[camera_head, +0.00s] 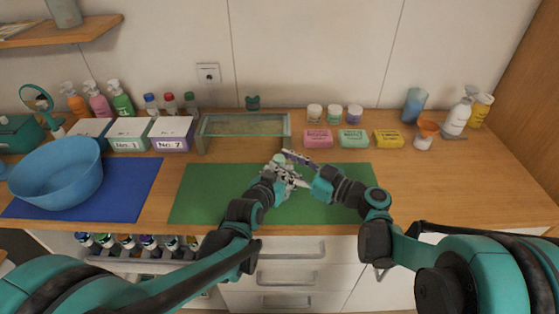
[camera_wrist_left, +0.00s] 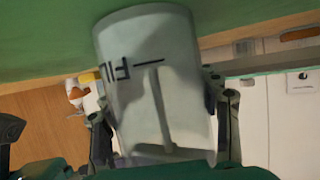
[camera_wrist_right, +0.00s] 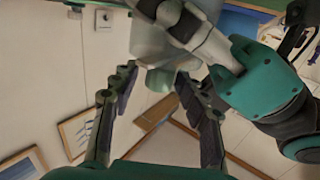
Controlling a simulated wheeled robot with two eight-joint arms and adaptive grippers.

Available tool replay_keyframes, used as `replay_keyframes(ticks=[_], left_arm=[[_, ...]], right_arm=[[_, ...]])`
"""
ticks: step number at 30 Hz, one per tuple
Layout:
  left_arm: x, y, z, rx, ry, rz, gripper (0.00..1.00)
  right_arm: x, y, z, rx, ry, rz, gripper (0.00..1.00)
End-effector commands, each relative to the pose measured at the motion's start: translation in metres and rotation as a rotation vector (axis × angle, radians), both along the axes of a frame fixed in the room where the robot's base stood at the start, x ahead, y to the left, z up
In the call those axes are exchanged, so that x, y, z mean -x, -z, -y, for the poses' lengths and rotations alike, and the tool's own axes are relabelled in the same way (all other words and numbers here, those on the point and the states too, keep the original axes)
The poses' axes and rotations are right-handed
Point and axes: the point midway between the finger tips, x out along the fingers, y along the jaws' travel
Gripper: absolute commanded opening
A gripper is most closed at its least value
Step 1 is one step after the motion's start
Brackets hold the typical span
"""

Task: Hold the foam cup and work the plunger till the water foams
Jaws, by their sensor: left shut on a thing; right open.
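The foam cup is pale grey and translucent, and my left gripper (camera_head: 281,176) is shut on it over the green mat. In the left wrist view the cup (camera_wrist_left: 155,75) fills the middle, with dark lettering, a line mark and a pale stem-like shape on it. In the head view the cup is small and mostly hidden by the grippers. My right gripper (camera_head: 300,160) is open beside the cup's top. In the right wrist view a pale rounded piece (camera_wrist_right: 160,78), perhaps the plunger's knob, shows between the open fingers; contact is not clear.
The green mat (camera_head: 205,195) is clear around the grippers. A glass-topped stand (camera_head: 243,125) is behind it. A blue basin (camera_head: 55,175) is on the blue mat at left. Pink, green and yellow packs (camera_head: 388,139) and small jars line the back right.

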Motion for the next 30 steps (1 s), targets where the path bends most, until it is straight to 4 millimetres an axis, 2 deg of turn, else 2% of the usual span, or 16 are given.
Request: replay_keyframes(ticks=[6,12,29,30], left_arm=[[0.0,0.0,0.0,0.0,0.0,0.0,0.12],[0.0,0.0,0.0,0.0,0.0,0.0,0.12],[0.0,0.0,0.0,0.0,0.0,0.001,0.12],[0.0,0.0,0.0,0.0,0.0,0.001,0.12]], right_arm=[[0.019,0.0,0.031,0.001,0.005,0.0,0.48],[0.031,0.001,0.049,0.001,0.004,0.0,0.48],[0.034,0.001,0.053,0.002,0.003,0.0,0.48],[0.034,0.001,0.053,0.002,0.003,0.0,0.42]])
